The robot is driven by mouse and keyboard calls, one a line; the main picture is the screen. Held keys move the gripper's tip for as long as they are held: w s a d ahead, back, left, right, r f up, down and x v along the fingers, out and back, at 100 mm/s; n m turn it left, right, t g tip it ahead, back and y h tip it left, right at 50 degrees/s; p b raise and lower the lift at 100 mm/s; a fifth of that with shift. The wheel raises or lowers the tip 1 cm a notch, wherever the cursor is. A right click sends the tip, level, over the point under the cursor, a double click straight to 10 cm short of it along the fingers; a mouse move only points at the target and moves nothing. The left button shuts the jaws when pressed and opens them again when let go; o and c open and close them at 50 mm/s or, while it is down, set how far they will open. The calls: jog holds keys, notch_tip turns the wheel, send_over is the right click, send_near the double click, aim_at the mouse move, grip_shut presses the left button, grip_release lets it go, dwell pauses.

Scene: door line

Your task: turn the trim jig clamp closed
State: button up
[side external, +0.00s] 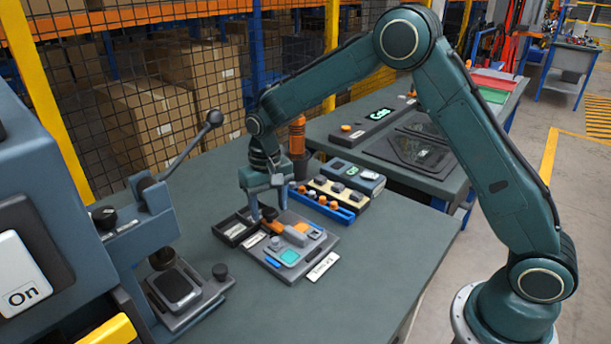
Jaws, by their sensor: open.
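The trim jig (318,240) appears to be the grey plate on the bench, carrying orange, teal and blue parts. An orange bar with a dark round knob (269,214) at its upper end lies near the plate's back left edge; it looks like the clamp, but its exact setting is too small to tell. My gripper (268,208) points down over this knob. Its fingers are open, one to each side of the knob in this view. I cannot tell whether they touch it. The gripper partly hides the jig's back edge.
A black tray (233,228) sits left of the jig, and a labelled strip (322,267) lies at its front. A row of orange and grey parts (335,195) stands behind. A press with a long lever (190,145) stands at the left. The bench's front right is clear.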

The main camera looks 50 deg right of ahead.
aim_at(272, 211)
notch_tip(272, 211, up, 14)
dwell(0.8)
jog(key=s+d+r+n+t, duration=0.15)
jog(key=s+r, duration=0.25)
jog(key=s, duration=0.4)
jog(key=s+d+r+t, duration=0.1)
jog(key=s+d+r, duration=0.1)
jog(key=s+r, duration=0.45)
jog(key=s+d+f+n+t, duration=0.1)
jog(key=s+f, duration=0.1)
jog(key=s, duration=0.7)
jog(key=s+d+f+t, duration=0.1)
jog(key=s+f+t, duration=0.1)
jog(key=s, duration=0.7)
jog(key=shift+f+n, duration=0.35)
jog(key=shift+f, duration=0.3)
